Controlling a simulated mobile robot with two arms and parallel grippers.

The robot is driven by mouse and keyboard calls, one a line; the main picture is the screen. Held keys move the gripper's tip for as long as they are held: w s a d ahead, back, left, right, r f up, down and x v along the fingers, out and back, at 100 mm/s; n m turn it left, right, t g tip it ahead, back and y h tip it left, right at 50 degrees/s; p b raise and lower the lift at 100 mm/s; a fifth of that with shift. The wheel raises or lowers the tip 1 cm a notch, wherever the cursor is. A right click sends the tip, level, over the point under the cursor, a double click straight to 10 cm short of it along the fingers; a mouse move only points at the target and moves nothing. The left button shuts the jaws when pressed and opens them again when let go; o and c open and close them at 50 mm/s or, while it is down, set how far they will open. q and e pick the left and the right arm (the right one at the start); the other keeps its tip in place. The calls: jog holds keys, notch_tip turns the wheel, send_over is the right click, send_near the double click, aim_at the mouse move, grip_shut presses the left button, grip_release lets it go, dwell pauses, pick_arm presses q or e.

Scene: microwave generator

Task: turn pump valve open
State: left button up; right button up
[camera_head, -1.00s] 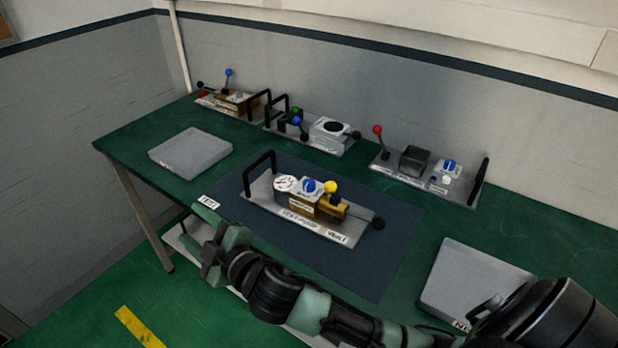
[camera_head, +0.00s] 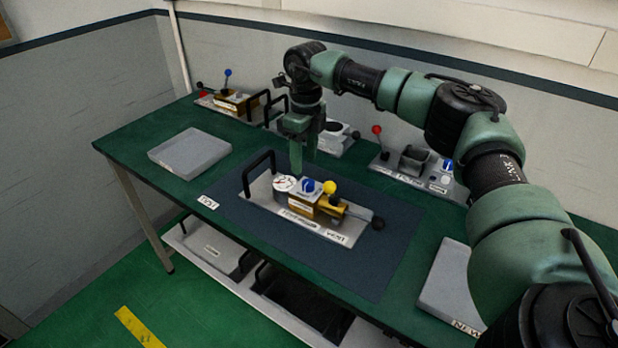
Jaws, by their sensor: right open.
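The pump module (camera_head: 320,235) lies on the dark blue mat (camera_head: 364,268) in the middle of the green table. It carries a white gauge (camera_head: 284,183), a blue knob (camera_head: 308,185), a brass body with a yellow ball-topped part (camera_head: 330,187) and a black-ended lever (camera_head: 377,222) at its right. A black handle (camera_head: 258,163) stands at its left end. Which part is the pump valve I cannot tell for sure. My right gripper (camera_head: 302,168) points down just above and behind the gauge and blue knob. It is open and seems empty. My left gripper is not in view.
Three more modules stand along the back: one at far left (camera_head: 232,103), one partly behind my right gripper (camera_head: 338,140), one at right with a red-balled lever (camera_head: 377,130). Grey trays lie left (camera_head: 189,151) and right (camera_head: 446,285). A shelf (camera_head: 210,252) is below.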

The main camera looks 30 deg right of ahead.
aim_at(308, 182)
jog(key=shift+s+d+r, duration=0.15)
jog(key=shift+s+d, duration=0.05)
jog(key=shift+d, duration=0.4)
jog(key=shift+f, duration=0.35)
notch_tip(308, 182, down, 5)
jog(key=shift+f+p, duration=0.15)
jog(key=shift+p, duration=0.9)
jog(key=shift+w+f, duration=0.1)
jog(key=shift+f, duration=0.7)
grip_shut()
